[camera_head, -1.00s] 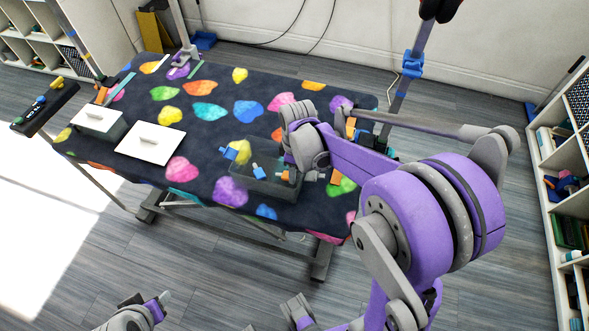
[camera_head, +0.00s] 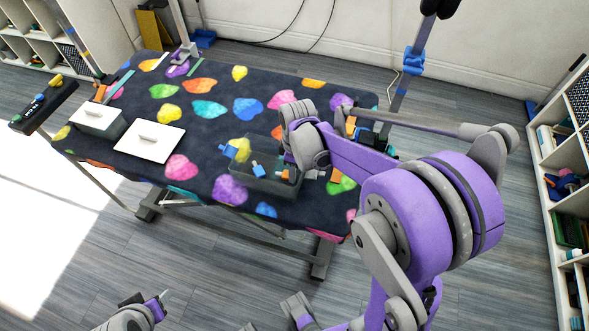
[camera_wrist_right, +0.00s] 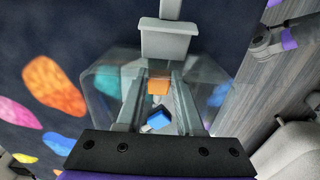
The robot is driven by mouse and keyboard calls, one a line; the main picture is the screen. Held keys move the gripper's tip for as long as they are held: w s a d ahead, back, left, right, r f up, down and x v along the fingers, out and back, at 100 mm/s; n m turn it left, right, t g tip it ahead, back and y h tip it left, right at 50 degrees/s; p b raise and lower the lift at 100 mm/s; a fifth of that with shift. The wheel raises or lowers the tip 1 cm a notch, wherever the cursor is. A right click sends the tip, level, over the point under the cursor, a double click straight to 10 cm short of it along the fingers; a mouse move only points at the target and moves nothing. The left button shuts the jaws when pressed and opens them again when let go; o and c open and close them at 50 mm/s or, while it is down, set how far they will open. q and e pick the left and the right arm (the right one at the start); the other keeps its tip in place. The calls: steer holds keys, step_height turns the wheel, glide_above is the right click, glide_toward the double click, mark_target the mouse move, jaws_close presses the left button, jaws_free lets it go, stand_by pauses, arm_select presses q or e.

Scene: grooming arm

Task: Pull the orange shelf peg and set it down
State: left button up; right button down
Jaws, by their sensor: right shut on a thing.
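A clear box (camera_head: 248,183) stands near the front edge of the cloth-covered table. My right gripper (camera_wrist_right: 158,88) reaches down into it, its two fingers on either side of an orange peg (camera_wrist_right: 158,87), and is shut on it. In the head view the orange peg (camera_head: 283,175) shows only as a small patch below my right wrist, which hides the fingertips. A blue peg (camera_wrist_right: 158,120) lies below the orange one in the wrist view. My left gripper (camera_head: 160,300) is low at the bottom left, away from the table; its jaws are too small to read.
White-lidded bins (camera_head: 150,142) stand on the left of the table. A grey post (camera_head: 410,75) with blue clamps rises at the right. An orange piece (camera_head: 335,175) lies right of the box. The middle of the dark cloth (camera_head: 215,130) is free.

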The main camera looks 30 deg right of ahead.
steer(key=shift+c, duration=2.3)
jaws_free()
step_height(320, 180, up, 11)
steer(key=p, duration=0.1)
steer(key=shift+s, duration=0.15)
steer(key=s+a+m+t+p, duration=0.4)
steer(key=s+a+m, duration=0.4)
steer(key=s, duration=0.5)
steer(key=shift+a+r+t+p, duration=0.3)
steer(key=shift+r+t, duration=0.15)
steer(key=shift+t, duration=0.05)
